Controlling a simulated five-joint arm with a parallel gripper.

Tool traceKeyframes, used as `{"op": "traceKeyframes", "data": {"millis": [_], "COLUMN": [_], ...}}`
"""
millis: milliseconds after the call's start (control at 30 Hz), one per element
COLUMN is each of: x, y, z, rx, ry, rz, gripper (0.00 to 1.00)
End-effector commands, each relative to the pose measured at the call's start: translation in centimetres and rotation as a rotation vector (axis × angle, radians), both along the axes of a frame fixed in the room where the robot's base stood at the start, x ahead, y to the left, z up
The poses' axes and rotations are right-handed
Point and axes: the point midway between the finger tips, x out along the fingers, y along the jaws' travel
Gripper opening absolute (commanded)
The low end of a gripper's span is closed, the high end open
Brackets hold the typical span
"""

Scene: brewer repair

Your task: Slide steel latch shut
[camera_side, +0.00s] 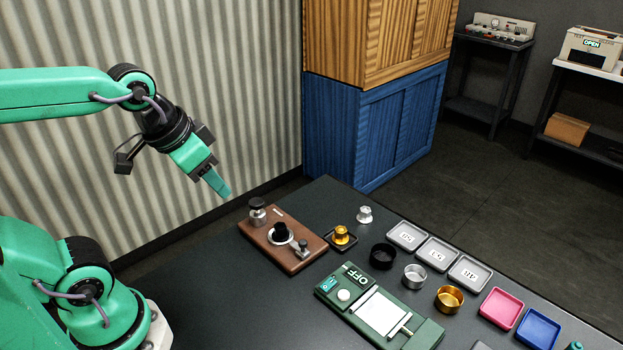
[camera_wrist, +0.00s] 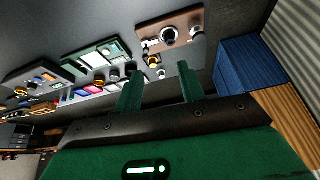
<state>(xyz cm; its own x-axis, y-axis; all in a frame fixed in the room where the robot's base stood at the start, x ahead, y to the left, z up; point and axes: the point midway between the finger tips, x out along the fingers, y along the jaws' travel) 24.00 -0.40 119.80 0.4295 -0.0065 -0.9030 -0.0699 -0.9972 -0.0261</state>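My gripper (camera_side: 218,184) hangs in the air to the upper left of the brown wooden board, well above the table. In the wrist view its two green fingers (camera_wrist: 160,76) stand apart with nothing between them. A green unit (camera_side: 350,312) marked OFF lies at the table's front. It has a teal switch, a round knob and a pale plate with a small metal bar (camera_side: 400,327) at its right end. The brown board (camera_side: 270,243) carries a small metal fitting (camera_side: 300,248) at its right side. I cannot tell which metal part is the steel latch, or its position.
The board also holds a metal cylinder (camera_side: 257,211) and a black knob (camera_side: 281,232). Right of it are a gold part (camera_side: 341,235), a silver part (camera_side: 364,214), several round cups and grey, pink and blue trays (camera_side: 537,328). A blue cabinet (camera_side: 365,130) stands behind.

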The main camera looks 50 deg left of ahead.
Motion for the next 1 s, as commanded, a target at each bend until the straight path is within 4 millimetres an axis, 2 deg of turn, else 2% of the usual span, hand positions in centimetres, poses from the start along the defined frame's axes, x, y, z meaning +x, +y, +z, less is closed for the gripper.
{"op": "traceKeyframes", "data": {"millis": [467, 767, 1000], "x": [6.2, 10.1, 12.9], "y": [-1.8, -3.4, -4.7], "z": [-2.3, -5.2, -8.5], "rx": [0.083, 0.124, 0.148], "ry": [0.172, 0.277, 0.359], "rz": [-0.259, -0.435, -0.575], "gripper": [0.4, 0.4, 0.4]}}
